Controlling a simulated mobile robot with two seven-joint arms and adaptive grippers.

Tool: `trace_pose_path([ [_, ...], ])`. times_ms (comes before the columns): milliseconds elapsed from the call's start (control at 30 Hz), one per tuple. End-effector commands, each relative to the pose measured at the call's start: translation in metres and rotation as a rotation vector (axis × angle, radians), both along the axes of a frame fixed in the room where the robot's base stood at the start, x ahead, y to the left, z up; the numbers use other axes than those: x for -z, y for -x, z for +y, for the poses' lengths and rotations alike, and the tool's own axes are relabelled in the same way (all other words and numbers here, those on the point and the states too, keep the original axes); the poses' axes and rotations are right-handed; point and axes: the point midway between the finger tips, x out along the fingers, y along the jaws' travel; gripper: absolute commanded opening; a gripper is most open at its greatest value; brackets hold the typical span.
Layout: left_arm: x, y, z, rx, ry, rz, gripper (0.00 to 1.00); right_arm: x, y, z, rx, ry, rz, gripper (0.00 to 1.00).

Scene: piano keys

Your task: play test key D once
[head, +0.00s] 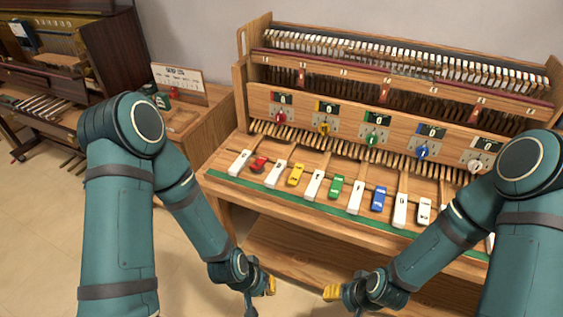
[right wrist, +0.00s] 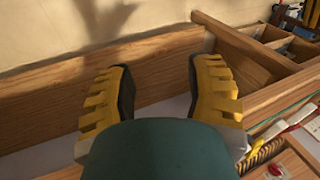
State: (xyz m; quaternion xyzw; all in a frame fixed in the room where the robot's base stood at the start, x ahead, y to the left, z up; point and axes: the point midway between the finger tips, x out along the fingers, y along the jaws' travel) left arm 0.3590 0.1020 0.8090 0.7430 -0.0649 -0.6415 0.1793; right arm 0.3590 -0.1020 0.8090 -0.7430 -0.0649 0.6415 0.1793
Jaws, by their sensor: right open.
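The test keys lie in a row on the wooden piano-action bench. White keys, such as the far left one (head: 240,162), alternate with coloured blocks: red (head: 259,164), yellow (head: 296,175), green (head: 336,187), blue (head: 378,199) and white (head: 424,211). Letters on the keys are too small to read, so I cannot tell which is D. My left gripper (head: 264,287) hangs below and in front of the bench, apart from the keys; its jaw opening is unclear. My right gripper (head: 333,292) is also low in front. In the right wrist view its yellow fingers (right wrist: 162,78) are apart and empty.
Above the keys are coloured knobs with small displays (head: 376,118) and a row of hammers (head: 400,62). A side cabinet (head: 195,125) with a card (head: 178,78) stands left of the bench. An open piano (head: 95,58) is at far left. My right arm covers the right-end keys.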

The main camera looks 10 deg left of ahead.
Motion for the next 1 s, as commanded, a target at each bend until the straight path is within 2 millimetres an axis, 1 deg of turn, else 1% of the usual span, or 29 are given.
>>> trace_pose_path([
  [167,0.0,0.0,0.0,0.0,0.0,0.0,0.0,0.0,0.0,0.0,0.0,0.0,0.0,0.53],
  [200,0.0,0.0,0.0,0.0,0.0,0.0,0.0,0.0,0.0,0.0,0.0,0.0,0.0,0.45],
  [233,0.0,0.0,0.0,0.0,0.0,0.0,0.0,0.0,0.0,0.0,0.0,0.0,0.0,0.34],
  [267,0.0,0.0,0.0,0.0,0.0,0.0,0.0,0.0,0.0,0.0,0.0,0.0,0.0,0.24],
  [300,0.0,0.0,0.0,0.0,0.0,0.0,0.0,0.0,0.0,0.0,0.0,0.0,0.0,0.1],
  [333,0.0,0.0,0.0,0.0,0.0,0.0,0.0,0.0,0.0,0.0,0.0,0.0,0.0,0.0],
  [1000,0.0,0.0,0.0,0.0,0.0,0.0,0.0,0.0,0.0,0.0,0.0,0.0,0.0,0.0],
])
